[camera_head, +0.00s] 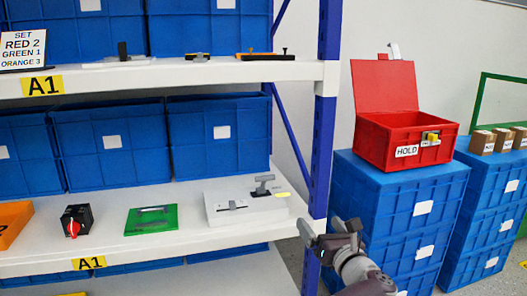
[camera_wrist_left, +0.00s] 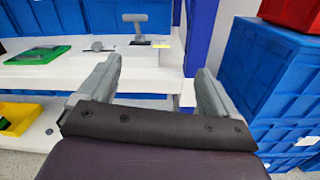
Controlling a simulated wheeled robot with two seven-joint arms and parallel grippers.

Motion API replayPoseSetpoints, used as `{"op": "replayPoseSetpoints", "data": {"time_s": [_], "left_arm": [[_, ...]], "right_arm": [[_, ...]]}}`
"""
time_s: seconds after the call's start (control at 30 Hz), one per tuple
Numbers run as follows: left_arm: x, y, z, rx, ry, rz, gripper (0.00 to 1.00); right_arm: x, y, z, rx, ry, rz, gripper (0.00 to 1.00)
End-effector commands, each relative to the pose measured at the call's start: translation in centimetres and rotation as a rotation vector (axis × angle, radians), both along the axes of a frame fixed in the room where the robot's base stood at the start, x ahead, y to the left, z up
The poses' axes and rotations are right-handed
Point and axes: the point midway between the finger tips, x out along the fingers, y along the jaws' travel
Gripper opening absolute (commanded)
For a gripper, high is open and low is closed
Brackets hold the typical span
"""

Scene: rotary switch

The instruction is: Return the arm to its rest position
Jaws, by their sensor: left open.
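My left gripper (camera_head: 322,226) is in front of the blue rack post, right of the lower shelf, with its arm running down to the bottom edge. In the left wrist view the left gripper (camera_wrist_left: 158,70) has its two grey fingers wide apart with nothing between them. The rotary switch, a black box with a red knob (camera_head: 76,222), sits on the lower shelf at the left, well away from the gripper. My right gripper is not in view.
The lower shelf (camera_head: 140,256) also holds an orange tray (camera_head: 12,222), a green plate (camera_head: 151,219) and a light grey block with a dark handle (camera_head: 245,204). A red open box marked HOLD (camera_head: 404,140) stands on blue crates (camera_head: 395,210) at the right.

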Motion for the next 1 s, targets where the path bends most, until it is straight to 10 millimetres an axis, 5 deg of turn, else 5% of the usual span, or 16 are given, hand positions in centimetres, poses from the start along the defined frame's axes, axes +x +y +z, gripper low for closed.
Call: {"op": "replayPoseSetpoints", "data": {"time_s": [0.17, 0.3, 0.47, 0.57, 0.7, 0.8, 0.83, 1.0], "left_arm": [[0.4, -3.9, -2.9, 0.387, 0.108, -0.209, 0.92], [-0.3, -7.1, -5.7, 0.853, 0.191, -0.456, 0.92], [-2.1, -6.6, -8.9, 1.429, 0.263, -0.758, 0.92], [-5.0, -2.9, -11.0, 1.832, 0.298, -1.015, 0.92], [-12.7, 7.8, -12.6, 2.321, 0.305, -1.509, 0.92], [-18.9, 15.3, -12.0, 2.471, 0.282, -1.834, 0.92], [-20.7, 17.4, -11.6, -2.469, -0.274, 1.901, 0.92], [-29.2, 26.5, -7.9, -2.168, -0.284, 1.968, 0.92]], "right_arm": [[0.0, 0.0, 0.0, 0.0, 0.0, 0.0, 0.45], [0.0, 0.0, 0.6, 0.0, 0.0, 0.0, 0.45], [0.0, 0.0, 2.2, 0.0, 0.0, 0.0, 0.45], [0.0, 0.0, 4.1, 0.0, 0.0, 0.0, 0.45], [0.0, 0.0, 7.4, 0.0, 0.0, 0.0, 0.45], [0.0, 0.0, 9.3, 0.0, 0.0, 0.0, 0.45], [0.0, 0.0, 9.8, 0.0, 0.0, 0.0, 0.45], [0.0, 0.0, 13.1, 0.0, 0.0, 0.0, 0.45]]}}
